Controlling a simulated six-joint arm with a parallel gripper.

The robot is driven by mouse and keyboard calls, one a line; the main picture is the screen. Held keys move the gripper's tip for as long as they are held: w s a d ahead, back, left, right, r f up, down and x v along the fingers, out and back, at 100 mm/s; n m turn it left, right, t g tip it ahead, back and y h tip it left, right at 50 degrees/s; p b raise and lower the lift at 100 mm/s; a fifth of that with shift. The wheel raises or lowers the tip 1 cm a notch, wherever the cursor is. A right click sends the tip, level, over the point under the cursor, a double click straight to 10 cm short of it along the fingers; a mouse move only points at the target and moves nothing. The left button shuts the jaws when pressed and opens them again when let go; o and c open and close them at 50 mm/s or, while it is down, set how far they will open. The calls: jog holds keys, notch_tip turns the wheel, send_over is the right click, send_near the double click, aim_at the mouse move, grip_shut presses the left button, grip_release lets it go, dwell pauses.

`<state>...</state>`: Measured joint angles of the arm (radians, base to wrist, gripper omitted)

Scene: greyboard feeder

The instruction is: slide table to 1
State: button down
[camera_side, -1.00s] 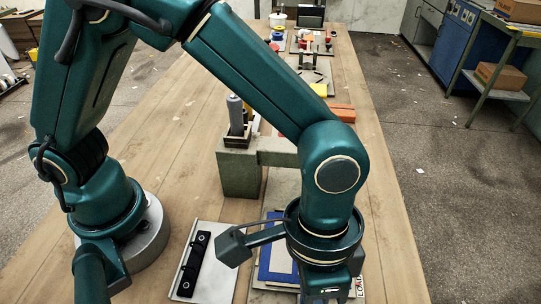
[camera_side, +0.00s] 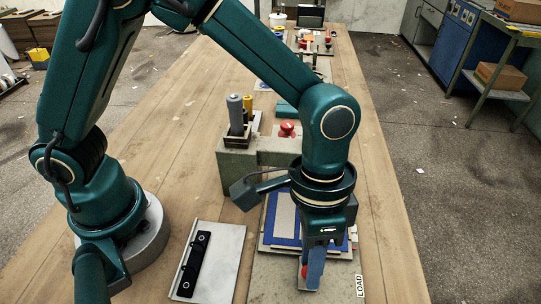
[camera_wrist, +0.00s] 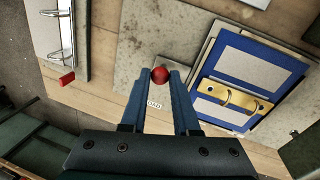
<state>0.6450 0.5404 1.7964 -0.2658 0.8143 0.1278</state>
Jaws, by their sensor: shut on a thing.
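The sliding table (camera_side: 280,249) is a flat plate in front of the grey block in the side view. It carries a blue board (camera_wrist: 225,115) with grey panels, and a brass clip (camera_wrist: 235,97) lies across the board in the wrist view. My gripper (camera_wrist: 160,80) is shut on a red ball knob (camera_wrist: 160,74) at the table's near side. The knob also shows beside my fingers in the side view (camera_side: 304,271). My gripper and wrist hide the table's right part in the side view. I cannot read any position mark 1.
A LOAD label (camera_side: 359,286) lies on the base plate at the right. A pale plate with a black bar (camera_side: 217,260) lies left of the table.

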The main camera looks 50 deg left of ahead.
jog(key=shift+w+a, duration=1.1)
jog(key=shift+w, duration=0.05)
jog(key=c, duration=0.7)
grip_release()
jog(key=shift+o, duration=0.2)
jog(key=shift+w+a+r, duration=0.15)
jog(key=shift+a+r, duration=0.05)
jog(key=shift+r, duration=1.1)
jog(key=shift+w+a+r, duration=0.1)
jog(key=shift+a+r, duration=0.1)
jog(key=shift+r, duration=1.05)
